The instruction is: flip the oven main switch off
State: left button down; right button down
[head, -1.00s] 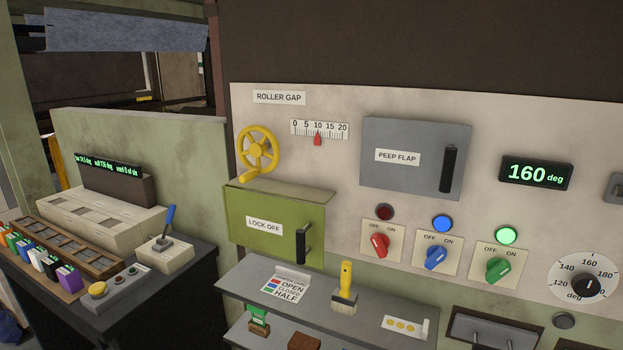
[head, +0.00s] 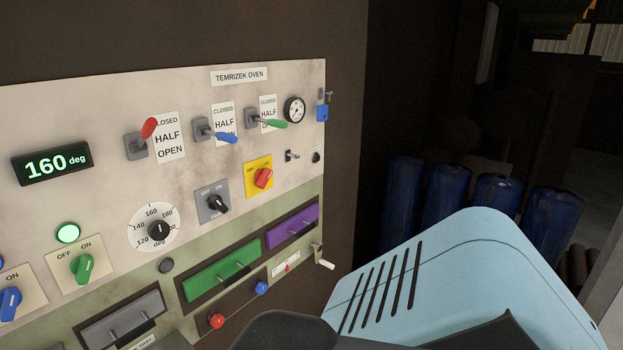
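A red rotary knob (head: 263,178) sits on a yellow plate (head: 251,185) with OFF and ON marks, on the right part of the panel under the TEMRIZEK OVEN label (head: 239,76). It looks like the main switch, though I can read no such name on it. The knob seems turned toward the upper right, on the ON side, but it is small and I cannot be certain. Neither of my grippers shows in the head view.
Left of it are a grey-plated FAN knob (head: 218,204) and a temperature dial (head: 158,229). Red, blue and green levers (head: 270,123) stand out above. Green (head: 222,270) and purple (head: 292,226) handled drawer fronts lie below. Blue drums (head: 412,195) stand beyond the panel's right edge.

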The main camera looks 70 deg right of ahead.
aim_at(262, 177)
jog(key=z, duration=1.9)
